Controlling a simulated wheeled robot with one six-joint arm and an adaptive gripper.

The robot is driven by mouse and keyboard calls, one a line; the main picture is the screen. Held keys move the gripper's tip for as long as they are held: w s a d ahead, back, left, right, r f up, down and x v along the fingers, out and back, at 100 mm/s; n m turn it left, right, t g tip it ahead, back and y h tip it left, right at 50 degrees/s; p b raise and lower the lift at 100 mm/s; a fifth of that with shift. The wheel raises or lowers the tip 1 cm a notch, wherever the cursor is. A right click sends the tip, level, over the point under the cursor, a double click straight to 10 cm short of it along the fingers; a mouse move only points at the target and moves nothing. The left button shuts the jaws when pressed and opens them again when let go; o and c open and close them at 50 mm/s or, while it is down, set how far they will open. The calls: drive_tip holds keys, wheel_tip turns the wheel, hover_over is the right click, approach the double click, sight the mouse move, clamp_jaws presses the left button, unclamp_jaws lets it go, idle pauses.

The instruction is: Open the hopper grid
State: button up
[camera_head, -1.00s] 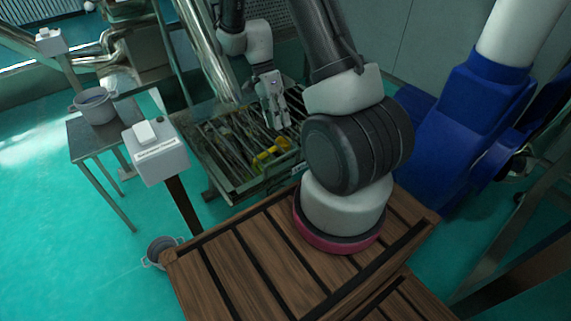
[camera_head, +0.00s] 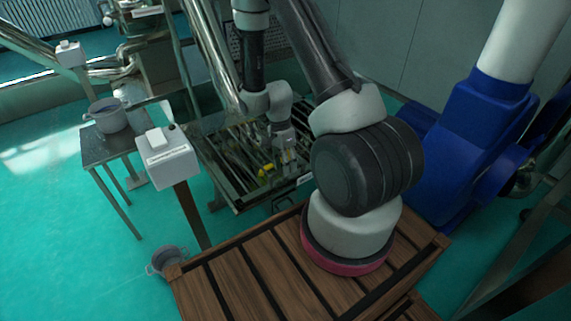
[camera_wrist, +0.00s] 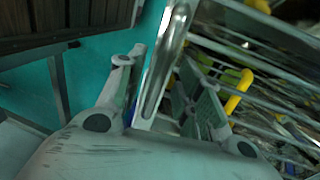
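The hopper grid (camera_head: 235,150) is a set of dark metal bars over the hopper, and it lies flat. A yellow handle (camera_head: 266,171) shows on it, and the yellow handle also shows in the wrist view (camera_wrist: 238,92). My gripper (camera_head: 288,160) is low at the hopper's front right, just right of the yellow handle. In the wrist view my gripper (camera_wrist: 165,78) has its two fingers apart, one on each side of a shiny metal rim (camera_wrist: 168,55). The yellow handle is outside the fingers, beside the right one. Whether the fingers touch the rim is unclear.
A white control box (camera_head: 167,157) on a post stands left of the hopper. A steel table (camera_head: 100,150) with a grey pot (camera_head: 107,115) is farther left. A bucket (camera_head: 167,262) stands on the floor. A blue machine (camera_head: 455,140) is at the right.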

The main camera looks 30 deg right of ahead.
clamp_jaws()
